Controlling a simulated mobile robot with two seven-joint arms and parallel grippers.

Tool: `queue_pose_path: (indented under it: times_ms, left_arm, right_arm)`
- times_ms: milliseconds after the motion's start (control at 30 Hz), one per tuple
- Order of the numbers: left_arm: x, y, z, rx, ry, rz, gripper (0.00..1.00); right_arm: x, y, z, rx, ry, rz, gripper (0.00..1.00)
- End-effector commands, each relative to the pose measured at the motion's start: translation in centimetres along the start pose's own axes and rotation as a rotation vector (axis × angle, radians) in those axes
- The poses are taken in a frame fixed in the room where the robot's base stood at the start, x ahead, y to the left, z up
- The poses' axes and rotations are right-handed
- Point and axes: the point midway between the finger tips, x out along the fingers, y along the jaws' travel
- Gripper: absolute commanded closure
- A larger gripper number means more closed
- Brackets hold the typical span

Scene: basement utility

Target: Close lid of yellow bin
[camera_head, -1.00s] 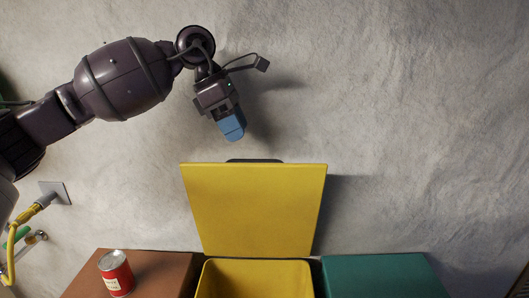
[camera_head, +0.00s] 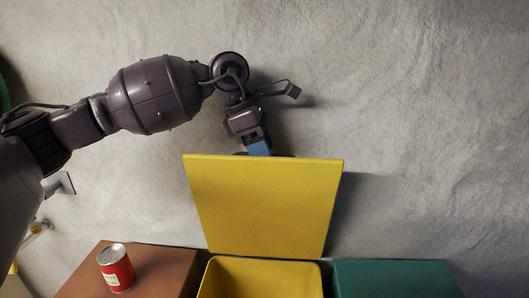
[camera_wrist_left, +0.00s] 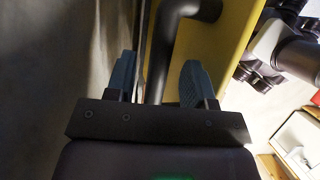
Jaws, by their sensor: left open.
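The yellow bin (camera_head: 262,279) stands at the bottom centre of the head view. Its yellow lid (camera_head: 264,207) is open and stands upright near the wall. My left gripper (camera_head: 258,149) is at the lid's top edge, with its blue fingertips partly hidden behind it. In the left wrist view the gripper (camera_wrist_left: 160,82) is open, and a black bent bar (camera_wrist_left: 166,45) on the back of the lid (camera_wrist_left: 228,45) runs between its two blue fingers. I cannot tell whether the fingers touch it. My right gripper is not in view.
A brown bin (camera_head: 160,271) with a red can (camera_head: 116,268) on top stands to the left of the yellow bin. A green bin (camera_head: 395,278) stands to the right. The grey wall (camera_head: 430,120) is close behind the lid.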

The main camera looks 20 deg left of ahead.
Motion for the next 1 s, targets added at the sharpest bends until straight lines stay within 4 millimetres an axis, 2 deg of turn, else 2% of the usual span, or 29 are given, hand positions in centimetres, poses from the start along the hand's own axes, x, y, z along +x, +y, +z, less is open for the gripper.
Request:
queue_pose_path:
  times_ms: [100, 433, 733, 1000]
  left_arm:
    - [0.71, 0.0, -0.01, 0.0, 0.0, -0.001, 0.52]
    - [0.78, -0.02, 0.02, 0.0, 0.0, 0.001, 0.53]
    - [0.78, -0.01, 0.01, 0.0, 0.0, 0.001, 0.99]
    - [0.74, -0.08, 0.01, 0.002, 0.0, 0.005, 1.0]
  right_arm:
    - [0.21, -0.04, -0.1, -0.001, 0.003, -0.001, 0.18]
    - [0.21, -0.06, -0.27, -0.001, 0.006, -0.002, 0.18]
    - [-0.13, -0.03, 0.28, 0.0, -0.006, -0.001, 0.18]
    - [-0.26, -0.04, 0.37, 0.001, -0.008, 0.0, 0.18]
